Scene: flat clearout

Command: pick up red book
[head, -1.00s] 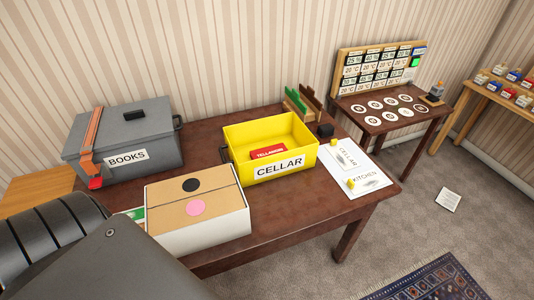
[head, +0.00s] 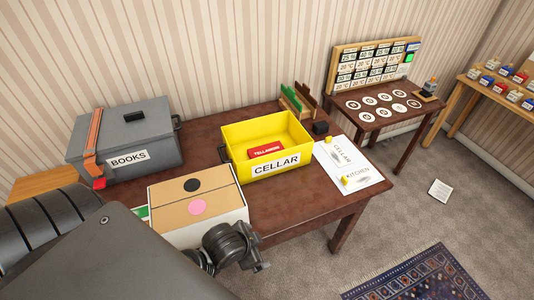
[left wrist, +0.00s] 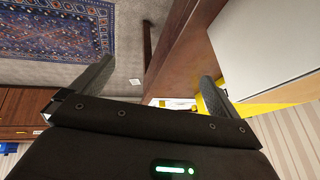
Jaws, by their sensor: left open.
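The red book (head: 265,150), with white lettering on it, lies inside the yellow crate (head: 276,170) labelled CELLAR on the brown table. My left gripper (head: 250,247) is at the table's front edge, right beside the white-sided cardboard box. It is nearer to me than the crate and apart from the book. In the left wrist view my left gripper (left wrist: 157,72) has its two fingers wide apart with nothing between them. Part of the yellow crate (left wrist: 270,110) shows behind one finger there; the book is not visible in that view. My right gripper is not in view.
A closed grey BOOKS box (head: 165,145) with an orange strap stands left. The cardboard box (head: 225,190) stands in front, between it and the crate. A paper sheet (head: 348,165) lies right of the crate. A small black block (head: 320,128) stands behind the sheet.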

